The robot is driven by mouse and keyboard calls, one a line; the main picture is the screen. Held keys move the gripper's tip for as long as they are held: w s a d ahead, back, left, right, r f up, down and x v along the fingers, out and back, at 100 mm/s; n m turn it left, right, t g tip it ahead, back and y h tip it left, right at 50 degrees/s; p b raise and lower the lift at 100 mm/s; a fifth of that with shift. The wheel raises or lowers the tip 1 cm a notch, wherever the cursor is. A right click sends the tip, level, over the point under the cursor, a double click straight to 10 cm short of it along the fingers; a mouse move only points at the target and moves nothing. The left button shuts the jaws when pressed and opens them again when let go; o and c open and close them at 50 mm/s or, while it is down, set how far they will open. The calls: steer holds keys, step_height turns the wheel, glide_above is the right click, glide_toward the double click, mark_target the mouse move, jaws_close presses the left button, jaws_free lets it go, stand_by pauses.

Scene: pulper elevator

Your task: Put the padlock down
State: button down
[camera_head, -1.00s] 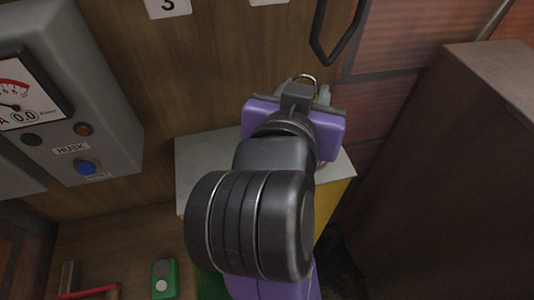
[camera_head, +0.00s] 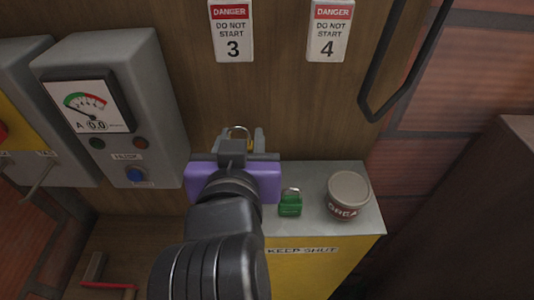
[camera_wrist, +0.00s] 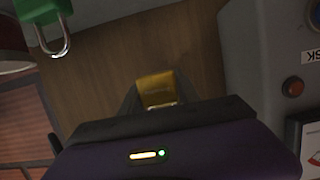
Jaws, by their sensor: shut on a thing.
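A brass padlock (camera_head: 249,145) with a pale shackle is held upright at the tip of my gripper (camera_head: 241,141), mostly hidden behind it. In the wrist view the padlock's yellow body (camera_wrist: 156,88) sits between the dark fingers (camera_wrist: 157,100). My gripper is shut on it, near the back wooden wall and over the left part of the grey top of a yellow box (camera_head: 322,229). I cannot tell the height between padlock and top. A green padlock (camera_head: 290,206) stands on that top to the right, apart from my gripper.
A grease tin (camera_head: 348,196) stands on the grey top, right of the green padlock. A grey meter box (camera_head: 112,100) is on the wall to the left. Two danger tags (camera_head: 232,30) hang above, and a dark bar handle (camera_head: 395,65) is at the upper right.

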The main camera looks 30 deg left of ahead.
step_height(320, 180, down, 11)
steer(key=shift+r+p, duration=0.2)
steer(key=shift+p, duration=0.35)
steer(key=shift+f, duration=0.35)
steer(key=c, duration=0.9)
jaws_free()
steer(key=shift+d+f, duration=0.1)
steer(key=shift+f, duration=0.05)
steer(key=shift+w+d+f, duration=0.15)
steer(key=shift+r, duration=0.45)
steer(key=b+v, duration=0.1)
steer(key=v, duration=0.3)
steer(key=b+v, duration=0.1)
steer(key=v, duration=0.3)
steer(key=b+v, duration=0.1)
steer(key=v, duration=0.3)
steer(key=shift+a+r, duration=0.25)
